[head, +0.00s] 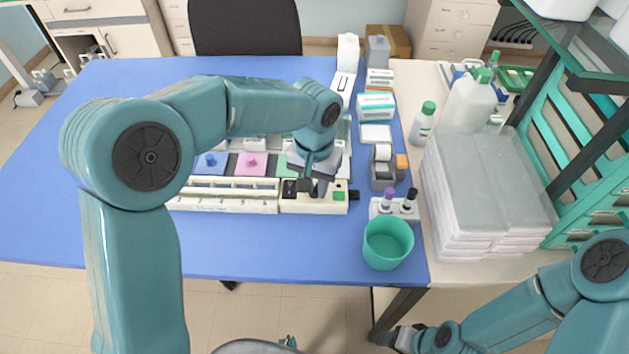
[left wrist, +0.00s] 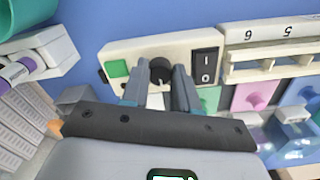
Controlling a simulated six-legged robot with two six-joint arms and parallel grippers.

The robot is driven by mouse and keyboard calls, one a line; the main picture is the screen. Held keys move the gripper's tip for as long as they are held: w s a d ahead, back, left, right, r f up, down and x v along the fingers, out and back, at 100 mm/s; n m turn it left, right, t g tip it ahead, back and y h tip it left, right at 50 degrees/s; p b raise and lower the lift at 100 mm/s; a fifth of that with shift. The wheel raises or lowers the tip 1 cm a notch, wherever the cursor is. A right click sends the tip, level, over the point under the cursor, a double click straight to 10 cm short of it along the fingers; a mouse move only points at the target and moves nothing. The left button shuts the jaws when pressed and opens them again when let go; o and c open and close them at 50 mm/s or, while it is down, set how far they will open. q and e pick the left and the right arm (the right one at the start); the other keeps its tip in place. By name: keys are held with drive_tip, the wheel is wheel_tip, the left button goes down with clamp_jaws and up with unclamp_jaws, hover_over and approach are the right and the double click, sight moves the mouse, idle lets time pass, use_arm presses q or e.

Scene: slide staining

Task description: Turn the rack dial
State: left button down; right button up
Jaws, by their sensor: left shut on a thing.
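The staining rack (head: 225,203) is a long cream unit near the table's front, with numbered slots and a control box (head: 313,207) at its right end. The black rack dial (left wrist: 160,68) sits on that box between a green square (left wrist: 118,68) and a black rocker switch (left wrist: 206,66). My left gripper (head: 318,187) points down over the box. In the left wrist view its fingers (left wrist: 160,86) are shut on the dial, one on each side. In the head view the fingers mostly hide the dial. My right gripper (head: 388,338) is low at the bottom, beyond the table's front edge, its jaws unclear.
A green cup (head: 388,245) and a holder with two capped bottles (head: 393,210) stand right of the box. Blue, pink and green staining trays (head: 250,165) lie behind the rack. Stacked wrapped packs (head: 480,190) fill the right side. The blue mat (head: 290,255) is clear in front.

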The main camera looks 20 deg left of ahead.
sight(316, 187)
use_arm(q)
drive_tip(key=m+p, duration=0.1)
drive_tip(key=m, duration=0.4)
drive_tip(key=shift+w+m, duration=0.1)
drive_tip(key=shift+m, duration=0.2)
drive_tip(key=m+p, duration=0.1)
drive_tip(key=m, duration=0.3)
drive_tip(key=shift+m, duration=0.4)
drive_tip(key=c, duration=1.1)
unclamp_jaws()
drive_tip(key=shift+w+d, duration=0.1)
drive_tip(key=shift+r, duration=0.1)
wheel_tip(316, 187, up, 16)
